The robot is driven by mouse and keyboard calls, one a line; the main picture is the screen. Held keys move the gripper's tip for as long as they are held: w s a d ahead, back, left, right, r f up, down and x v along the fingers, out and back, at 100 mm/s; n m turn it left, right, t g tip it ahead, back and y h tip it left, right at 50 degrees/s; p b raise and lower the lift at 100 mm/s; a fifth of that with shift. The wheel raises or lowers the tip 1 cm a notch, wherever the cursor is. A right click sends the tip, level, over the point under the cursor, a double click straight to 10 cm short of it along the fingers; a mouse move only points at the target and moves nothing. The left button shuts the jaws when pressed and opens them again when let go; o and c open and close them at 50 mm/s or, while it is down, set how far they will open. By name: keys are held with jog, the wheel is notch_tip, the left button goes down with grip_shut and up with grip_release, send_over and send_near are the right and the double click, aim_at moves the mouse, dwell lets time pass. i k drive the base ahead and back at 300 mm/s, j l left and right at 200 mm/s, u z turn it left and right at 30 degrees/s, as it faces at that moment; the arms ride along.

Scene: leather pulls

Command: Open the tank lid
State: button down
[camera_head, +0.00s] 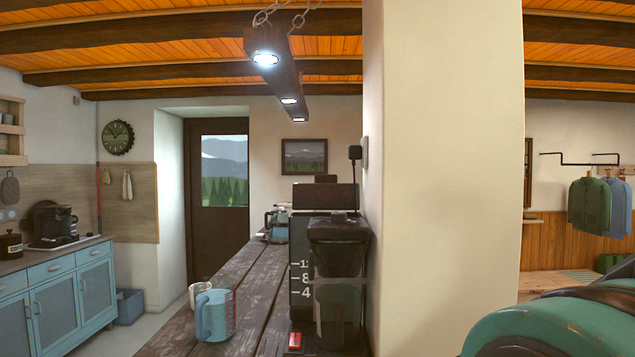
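A dark coffee machine (338,260) stands on the plank counter, close against the pale pillar. On its left side is a dark tank (301,285) with white level marks 12, 8 and 4. A dark brown block (325,197) sits on top above the tank; it looks like the lid and appears level and shut, but its hinge and seam cannot be made out. A glass carafe or holder (338,313) shows at the machine's front, with a small red switch (295,340) beside it. My gripper is not in view; only a teal and black part of my arm shows at lower right.
On the wooden counter (255,305) stand a blue mug (214,315), a white mug (199,293) and another appliance (277,225) farther back. The wide pillar (445,180) borders the machine on the right. A lamp beam (278,70) hangs above. Blue cabinets (55,305) stand at left.

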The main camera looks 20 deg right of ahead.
aim_at(325, 193)
jog(key=j, duration=0.55)
jog(key=k+j, duration=0.15)
jog(key=j, duration=0.4)
jog(key=j+z, duration=0.1)
jog(key=j, duration=0.4)
jog(key=k+j, duration=0.15)
jog(key=j, duration=0.4)
